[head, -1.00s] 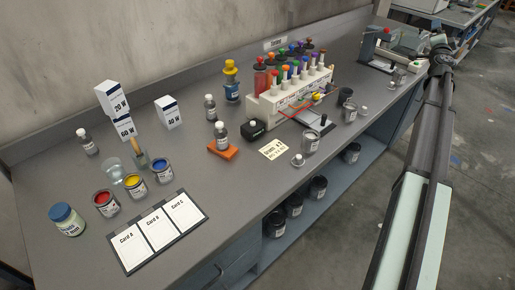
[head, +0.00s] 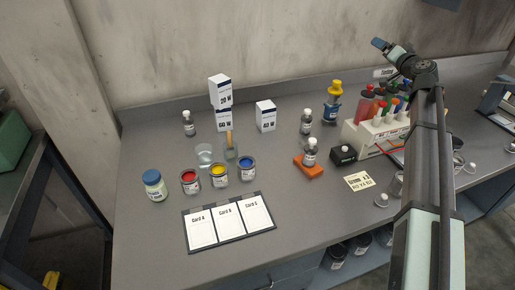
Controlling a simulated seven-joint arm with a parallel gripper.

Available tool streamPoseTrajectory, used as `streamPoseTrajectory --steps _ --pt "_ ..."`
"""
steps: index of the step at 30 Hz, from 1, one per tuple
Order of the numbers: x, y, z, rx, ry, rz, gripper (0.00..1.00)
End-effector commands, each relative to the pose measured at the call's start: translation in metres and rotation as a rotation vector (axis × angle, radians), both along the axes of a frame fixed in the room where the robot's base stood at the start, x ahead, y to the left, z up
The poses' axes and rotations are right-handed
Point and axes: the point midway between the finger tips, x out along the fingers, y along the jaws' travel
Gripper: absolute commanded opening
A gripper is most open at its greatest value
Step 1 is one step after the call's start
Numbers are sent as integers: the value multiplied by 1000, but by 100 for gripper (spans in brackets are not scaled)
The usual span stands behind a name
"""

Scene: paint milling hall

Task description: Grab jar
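A jar with a blue lid and pale green body (head: 154,185) stands upright at the left of the grey bench. Other dark jars (head: 338,253) stand on the shelf below the bench, partly hidden by its edge. My gripper (head: 378,43) is at the end of my raised arm, at the upper right near the back wall. It is far from the blue-lidded jar and touches nothing that I can see. It is small and turned away, so I cannot tell its finger opening.
Open paint tins (head: 219,176), a glass of water (head: 205,155) and a brush pot (head: 231,153) stand right of the jar. A card board (head: 229,238) lies in front. White boxes (head: 265,116), bottles and a tube rack (head: 373,140) stand farther back. The left front bench is clear.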

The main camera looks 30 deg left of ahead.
Motion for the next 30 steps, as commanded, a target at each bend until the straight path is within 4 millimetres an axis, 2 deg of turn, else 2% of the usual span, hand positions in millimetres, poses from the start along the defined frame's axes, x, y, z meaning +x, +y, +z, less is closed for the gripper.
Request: streamPoseTrajectory --steps 1,6,11,15,21,30 --pt "-12 33 -3 -27 10 49 93" --pt "-54 127 -17 -127 51 201 93" --pt "-103 207 -31 -228 89 338 93" --pt "-151 270 -44 -320 121 451 93" --pt "-226 345 -63 -459 163 596 93" --pt "-347 427 -90 -684 214 778 93"
